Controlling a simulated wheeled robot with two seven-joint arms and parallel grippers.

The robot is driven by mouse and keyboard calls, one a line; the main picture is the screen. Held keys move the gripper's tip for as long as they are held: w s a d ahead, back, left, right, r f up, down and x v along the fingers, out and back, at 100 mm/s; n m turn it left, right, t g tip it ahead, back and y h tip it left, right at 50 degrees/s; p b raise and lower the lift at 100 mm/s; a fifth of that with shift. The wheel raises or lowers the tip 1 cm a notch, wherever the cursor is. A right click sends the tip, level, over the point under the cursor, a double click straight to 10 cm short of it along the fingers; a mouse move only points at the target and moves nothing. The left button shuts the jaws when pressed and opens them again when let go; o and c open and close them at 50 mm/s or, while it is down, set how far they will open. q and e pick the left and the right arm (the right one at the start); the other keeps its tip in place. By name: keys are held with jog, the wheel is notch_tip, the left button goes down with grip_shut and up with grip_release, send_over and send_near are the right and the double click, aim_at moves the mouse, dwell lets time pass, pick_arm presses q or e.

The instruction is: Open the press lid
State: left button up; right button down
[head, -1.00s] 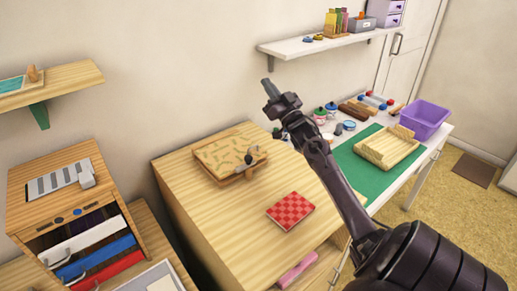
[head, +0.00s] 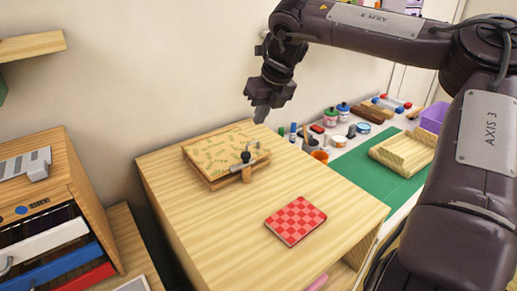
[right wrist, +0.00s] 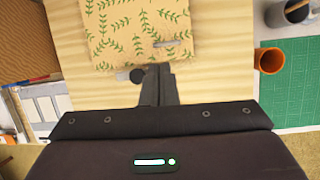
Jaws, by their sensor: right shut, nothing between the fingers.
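The press (head: 222,172) is a low wooden box on the wooden cabinet top. Its leaf-patterned lid (head: 215,152) lies flat over it and looks closed. A grey lever with a dark knob (head: 246,157) is at its front right edge. In the right wrist view the patterned lid (right wrist: 125,30) fills the top middle, with the grey lever (right wrist: 168,43) and black knob (right wrist: 137,75) near the fingertips. My right gripper (head: 260,116) is shut and empty, pointing down, above and right of the press in the head view. It also shows in the right wrist view (right wrist: 158,70).
A red checkered pad (head: 295,220) lies on the cabinet top (head: 200,215), whose remaining surface is bare. Right of it, a table holds a green mat (head: 365,165), a wooden tray (head: 405,152), jars and an orange cup (head: 320,155). A drawer unit (head: 60,190) stands left.

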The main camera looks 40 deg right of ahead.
aim_at(255, 151)
jog(key=shift+n+g+h, duration=0.3)
jog(key=shift+n+h, duration=0.2)
jog(key=x, duration=0.6)
jog(key=s+x, duration=0.1)
jog(key=x, duration=0.3)
jog(key=shift+f, duration=0.25)
jog(key=shift+d+r, duration=0.1)
